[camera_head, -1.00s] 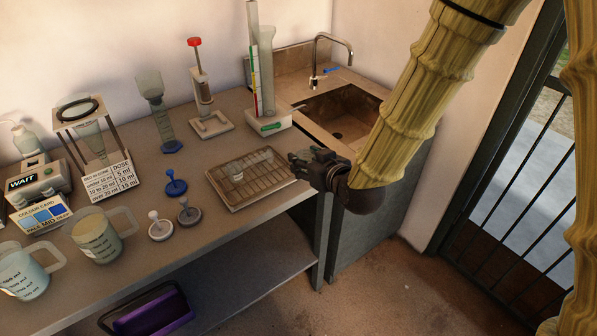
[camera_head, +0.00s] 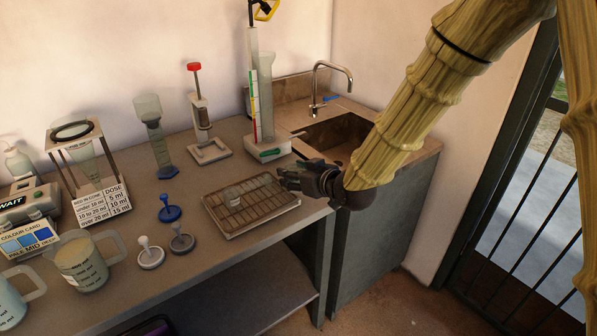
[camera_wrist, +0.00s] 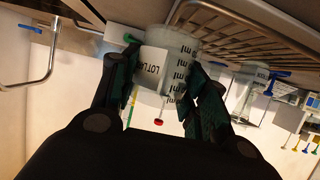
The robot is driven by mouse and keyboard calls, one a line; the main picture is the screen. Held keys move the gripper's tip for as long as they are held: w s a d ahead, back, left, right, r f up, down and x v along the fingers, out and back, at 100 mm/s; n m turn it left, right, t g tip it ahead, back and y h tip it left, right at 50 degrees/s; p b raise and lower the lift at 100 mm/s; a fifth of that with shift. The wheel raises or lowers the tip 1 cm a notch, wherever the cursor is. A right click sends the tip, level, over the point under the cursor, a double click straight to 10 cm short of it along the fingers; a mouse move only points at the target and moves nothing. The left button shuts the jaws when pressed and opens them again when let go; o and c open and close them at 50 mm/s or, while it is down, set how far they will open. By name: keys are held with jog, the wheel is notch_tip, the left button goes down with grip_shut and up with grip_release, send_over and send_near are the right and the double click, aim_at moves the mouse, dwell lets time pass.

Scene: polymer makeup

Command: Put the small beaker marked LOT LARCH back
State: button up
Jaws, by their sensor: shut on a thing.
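My gripper (camera_head: 286,178) is at the right end of a wire rack tray (camera_head: 250,226) on the counter. In the wrist view, which is upside down, my gripper (camera_wrist: 163,85) is shut on a small clear beaker (camera_wrist: 180,42) with "ml" marks and a white label reading "LOT LA…". The rest of the label is cut off. The beaker is close to the rack's wires (camera_wrist: 255,38); I cannot tell whether it touches them.
Left of the tray stand a blue stopper (camera_head: 169,208), a white one (camera_head: 150,256) and a grey one (camera_head: 181,240). Behind are a cylinder stand (camera_head: 268,147) and a red-topped device (camera_head: 207,149). A sink (camera_head: 335,137) lies right. The rack's middle and right are clear.

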aim_at(299, 171)
jog(key=w, duration=0.7)
jog(key=shift+d+f, duration=0.3)
jog(key=shift+d, duration=0.1)
jog(key=shift+f, duration=1.75)
jog(key=shift+f, duration=0.15)
jog(key=o, duration=0.8)
jog(key=shift+r+p, duration=0.2)
jog(key=shift+p, duration=0.1)
jog(key=v, duration=1.2)
jog(key=shift+d+f, duration=0.1)
jog(key=shift+f, duration=0.05)
